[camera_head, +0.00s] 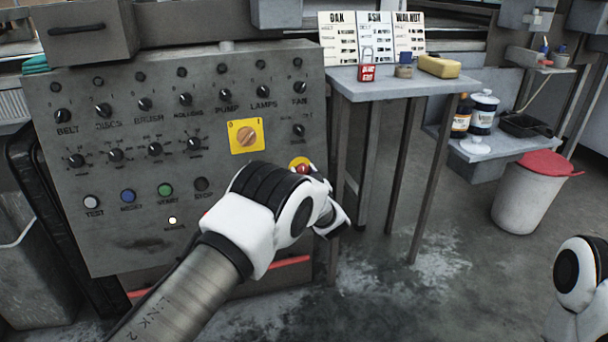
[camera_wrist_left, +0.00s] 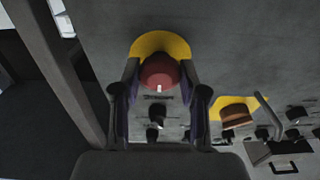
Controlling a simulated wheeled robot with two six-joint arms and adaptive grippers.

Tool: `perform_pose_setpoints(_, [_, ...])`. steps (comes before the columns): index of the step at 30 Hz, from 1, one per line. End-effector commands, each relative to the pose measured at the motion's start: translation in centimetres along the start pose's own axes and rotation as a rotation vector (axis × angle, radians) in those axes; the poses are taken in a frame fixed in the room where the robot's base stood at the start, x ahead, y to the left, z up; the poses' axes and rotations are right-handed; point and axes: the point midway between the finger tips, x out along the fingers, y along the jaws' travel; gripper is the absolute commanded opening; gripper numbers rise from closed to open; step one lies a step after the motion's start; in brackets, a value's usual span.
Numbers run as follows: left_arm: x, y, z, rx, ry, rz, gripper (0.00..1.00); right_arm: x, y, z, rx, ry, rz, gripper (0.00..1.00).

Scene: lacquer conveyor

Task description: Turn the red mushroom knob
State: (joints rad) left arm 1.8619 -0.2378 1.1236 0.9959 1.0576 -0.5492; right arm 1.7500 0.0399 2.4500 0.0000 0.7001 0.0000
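The red mushroom knob (camera_head: 302,167) sits on a yellow plate at the right edge of the grey control panel (camera_head: 105,215). In the left wrist view, the knob (camera_wrist_left: 158,73) shows a small white mark at its lower edge. My left gripper (camera_wrist_left: 159,78) faces the panel, with one finger on each side of the knob. The fingertips look close against the knob's sides, but I cannot tell whether they press on it. In the head view my left wrist covers the fingers and part of the plate. My right gripper is out of view.
An orange rotary switch (camera_head: 246,137) on a yellow plate is left of the knob. Small black knobs and coloured buttons cover the panel. A table (camera_head: 400,84) with a red padlock (camera_head: 367,72) and yellow sponge (camera_head: 439,66) stands right. A red-lidded bin (camera_head: 530,200) is beyond.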

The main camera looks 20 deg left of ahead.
Motion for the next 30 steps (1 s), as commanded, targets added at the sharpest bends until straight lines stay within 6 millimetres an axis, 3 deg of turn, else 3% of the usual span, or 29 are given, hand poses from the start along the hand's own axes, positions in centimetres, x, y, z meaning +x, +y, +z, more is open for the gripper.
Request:
perform_pose_setpoints(14, [0.0,0.0,-0.2,0.057,0.000,0.011,0.08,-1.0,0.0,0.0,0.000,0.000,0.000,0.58])
perform_pose_setpoints(30, [0.0,-0.1,-0.3,0.420,0.000,0.076,0.08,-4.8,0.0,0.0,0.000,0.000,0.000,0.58])
